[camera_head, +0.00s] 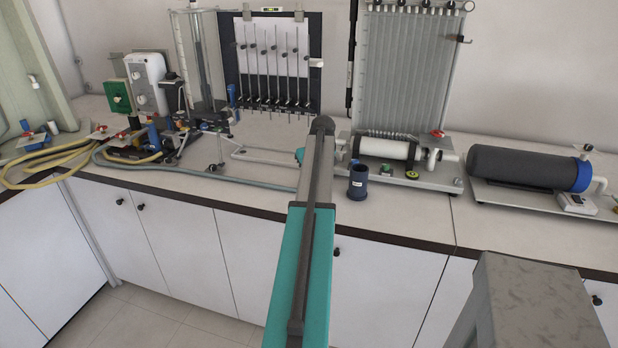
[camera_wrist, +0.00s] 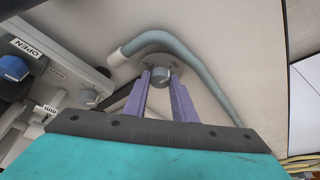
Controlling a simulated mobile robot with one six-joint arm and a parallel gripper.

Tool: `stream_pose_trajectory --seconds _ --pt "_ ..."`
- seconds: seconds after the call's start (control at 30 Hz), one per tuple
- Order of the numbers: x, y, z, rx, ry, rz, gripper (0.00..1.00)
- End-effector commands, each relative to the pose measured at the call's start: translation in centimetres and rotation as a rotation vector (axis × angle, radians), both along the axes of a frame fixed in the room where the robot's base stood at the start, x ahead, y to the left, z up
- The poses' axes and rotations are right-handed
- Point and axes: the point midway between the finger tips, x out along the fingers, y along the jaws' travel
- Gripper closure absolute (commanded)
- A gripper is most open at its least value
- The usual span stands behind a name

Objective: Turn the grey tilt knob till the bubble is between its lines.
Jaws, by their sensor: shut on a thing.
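A grey knob (camera_wrist: 160,74) on a grey plate with small markings sits between the tips of my gripper (camera_wrist: 161,79) in the wrist view. The two purple fingers are shut on its sides. In the head view my own arm hides the fingers and this knob. A small yellowish level vial (camera_head: 271,9) is at the top edge of the black manometer board (camera_head: 315,50) in the head view. It is too small to tell where its bubble is against its lines.
A grey-blue hose (camera_wrist: 205,72) curves close beyond and right of the fingers. A dark blue cup (camera_head: 357,183) stands on the bench right of my arm.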

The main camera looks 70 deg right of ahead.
Motion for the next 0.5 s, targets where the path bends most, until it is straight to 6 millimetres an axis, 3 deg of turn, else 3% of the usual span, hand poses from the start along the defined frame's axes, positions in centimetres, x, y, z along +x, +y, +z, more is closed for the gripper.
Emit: stream_pose_trajectory --seconds 0.5 --pt "-0.26 0.06 -0.15 0.006 0.005 0.182 0.98"
